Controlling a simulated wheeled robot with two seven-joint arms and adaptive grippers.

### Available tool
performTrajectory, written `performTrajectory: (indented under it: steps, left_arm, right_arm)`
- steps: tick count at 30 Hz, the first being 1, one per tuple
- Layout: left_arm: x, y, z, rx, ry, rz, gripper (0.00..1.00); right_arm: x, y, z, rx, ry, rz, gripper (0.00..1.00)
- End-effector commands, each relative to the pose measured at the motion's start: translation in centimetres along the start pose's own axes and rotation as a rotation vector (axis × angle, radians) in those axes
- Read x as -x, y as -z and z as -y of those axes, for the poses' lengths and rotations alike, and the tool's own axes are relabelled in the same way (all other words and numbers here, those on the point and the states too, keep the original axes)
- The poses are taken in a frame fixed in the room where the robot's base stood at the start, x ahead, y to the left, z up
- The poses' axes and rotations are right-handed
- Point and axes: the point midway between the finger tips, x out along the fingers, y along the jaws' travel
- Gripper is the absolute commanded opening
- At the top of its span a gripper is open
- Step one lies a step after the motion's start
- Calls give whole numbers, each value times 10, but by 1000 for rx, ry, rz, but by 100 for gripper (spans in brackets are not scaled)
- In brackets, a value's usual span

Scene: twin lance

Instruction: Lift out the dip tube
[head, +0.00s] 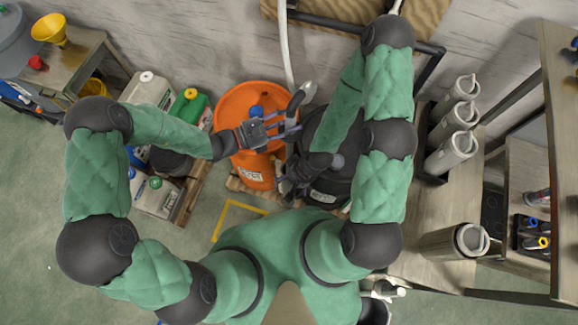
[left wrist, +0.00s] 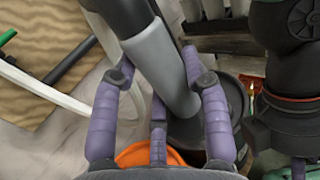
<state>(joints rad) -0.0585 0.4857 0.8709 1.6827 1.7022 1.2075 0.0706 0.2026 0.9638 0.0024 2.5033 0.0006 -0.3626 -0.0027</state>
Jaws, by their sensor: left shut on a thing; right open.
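My left gripper (head: 288,127) is above the right side of the orange drum (head: 227,108). It is shut on a grey tube, which I take to be the dip tube (head: 303,95). In the left wrist view the tube (left wrist: 158,58) runs slantwise between the purple-grey fingers, with a light grey sleeve and a darker upper part. I cannot tell whether its lower end is inside a drum. My right gripper (head: 284,180) is open and lower in the head view, between the orange drum and the black drum (head: 330,190).
A white hose (head: 284,45) comes down from the top near the tube. Jugs and canisters (head: 188,106) crowd the left of the orange drum. Several grey cylinders (head: 452,150) stand in a rack at the right. Open floor (head: 35,230) lies at lower left.

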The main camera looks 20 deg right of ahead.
Motion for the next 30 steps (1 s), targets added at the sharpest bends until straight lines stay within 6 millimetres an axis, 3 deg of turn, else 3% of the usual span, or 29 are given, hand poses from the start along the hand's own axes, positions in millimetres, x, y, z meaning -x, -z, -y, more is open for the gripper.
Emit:
performTrajectory:
  steps: [30]
  left_arm:
    - [0, -88, -1, -2, -1, 1, 0]
  right_arm:
    - [66, -2, 24, 0, 0, 0, 86]
